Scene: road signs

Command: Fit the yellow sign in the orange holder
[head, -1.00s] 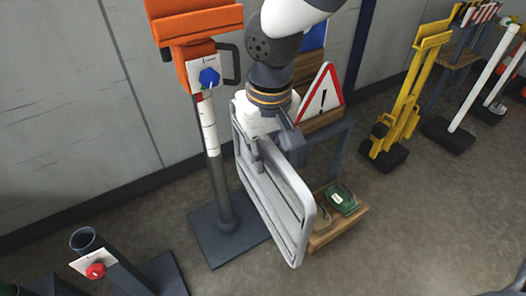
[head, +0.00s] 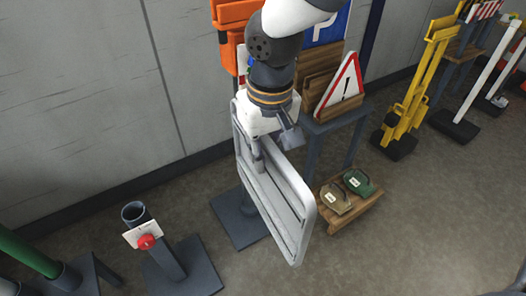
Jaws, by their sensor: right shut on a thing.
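My right gripper (head: 258,152) is shut on the edge of a large sign panel (head: 275,195) with rounded corners. Only its grey back with ribs faces me, so its face and colour are hidden. The panel hangs upright and tilted in mid-air, in front of the holder's post. The orange holder (head: 229,45) is at the top centre, behind my right arm and partly cut off by the picture's top edge. Its post is mostly hidden by the arm and panel; its dark base plate (head: 232,221) shows on the floor. The panel is apart from the orange head. My left gripper is out of view.
A wooden rack (head: 335,118) holds a red-bordered warning triangle (head: 342,88) and a blue sign (head: 330,25). Two sandbags (head: 336,200) lie on its low shelf. A short tube stand (head: 135,214) with a red knob is at lower left. A yellow stand (head: 408,105) is at right.

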